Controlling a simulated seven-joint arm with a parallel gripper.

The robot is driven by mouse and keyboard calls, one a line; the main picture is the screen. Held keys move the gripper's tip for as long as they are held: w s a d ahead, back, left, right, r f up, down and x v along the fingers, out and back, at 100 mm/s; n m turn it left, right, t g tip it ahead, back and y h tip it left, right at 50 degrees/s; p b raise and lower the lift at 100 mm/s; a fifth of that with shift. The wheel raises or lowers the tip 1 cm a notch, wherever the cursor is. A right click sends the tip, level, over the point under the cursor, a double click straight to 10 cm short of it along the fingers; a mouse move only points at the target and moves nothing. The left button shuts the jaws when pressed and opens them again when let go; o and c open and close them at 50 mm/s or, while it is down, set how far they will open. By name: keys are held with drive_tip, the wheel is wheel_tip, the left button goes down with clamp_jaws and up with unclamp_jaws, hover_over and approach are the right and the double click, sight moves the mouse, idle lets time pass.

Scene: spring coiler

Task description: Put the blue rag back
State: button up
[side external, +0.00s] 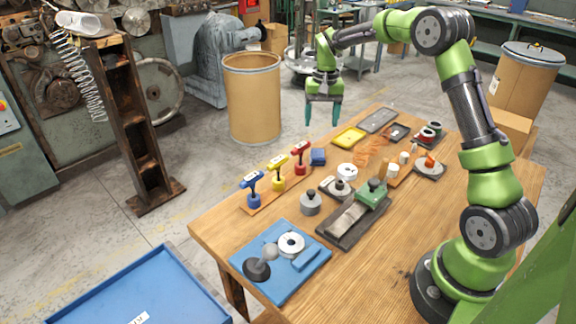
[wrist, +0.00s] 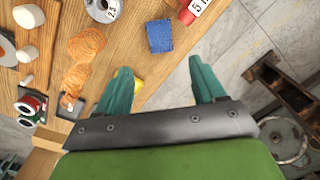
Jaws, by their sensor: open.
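A small folded blue rag (side external: 318,156) lies on the wooden table near its far left edge, just right of the red-handled tool. It also shows in the wrist view (wrist: 159,36), ahead of my fingertips. My gripper (side external: 322,116) is open and empty, with its teal fingers pointing down. It is raised, apart from the rag and near the table's far edge. In the wrist view its two fingers (wrist: 160,68) are spread wide, with nothing between them.
Blue, yellow and red-handled tools (side external: 278,173) stand upright in a row left of the rag. A blue mat (side external: 262,240) at the front left bears a white ring and other parts. Several parts and fixtures crowd the table's middle.

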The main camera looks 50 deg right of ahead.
drive_tip(key=s+a+r+n+t, duration=0.4)
drive_tip(key=s+a+r+t, duration=0.1)
drive_tip(key=s+a+r, duration=1)
drive_tip(key=s+a+f+n+t+y, duration=0.1)
drive_tip(key=s+a+f+t, duration=0.1)
drive_tip(key=s+a, duration=0.3)
drive_tip(key=s, duration=0.4)
drive_tip(key=shift+f+y, duration=0.35)
drive_tip(key=shift+y, duration=0.05)
drive_tip(key=shift+c, duration=0.3)
